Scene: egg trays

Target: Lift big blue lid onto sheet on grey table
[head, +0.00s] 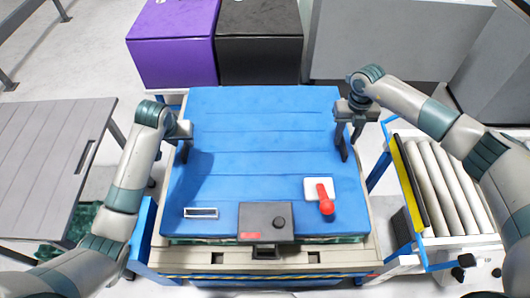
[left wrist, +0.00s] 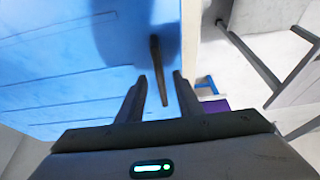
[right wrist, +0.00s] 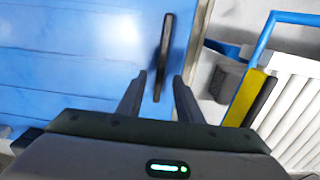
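The big blue lid (head: 262,140) lies flat on a pale crate (head: 350,252) in the middle of the head view. A dark handle stands at each side edge; the left one shows in the left wrist view (left wrist: 158,65), the right one in the right wrist view (right wrist: 164,50). My left gripper (head: 184,152) is open at the left handle, with gaps on both sides of it. My right gripper (head: 345,148) is open at the right handle, also with gaps. The grey table (head: 45,165) stands at the left with a planked top; I cannot make out a separate sheet.
A purple bin (head: 172,50) and a black bin (head: 260,55) stand behind the lid. A roller conveyor (head: 445,190) with a yellow edge is at the right. A red-handled latch (head: 326,205) and a grey box (head: 266,218) sit on the lid's front. Floor shows between table and crate.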

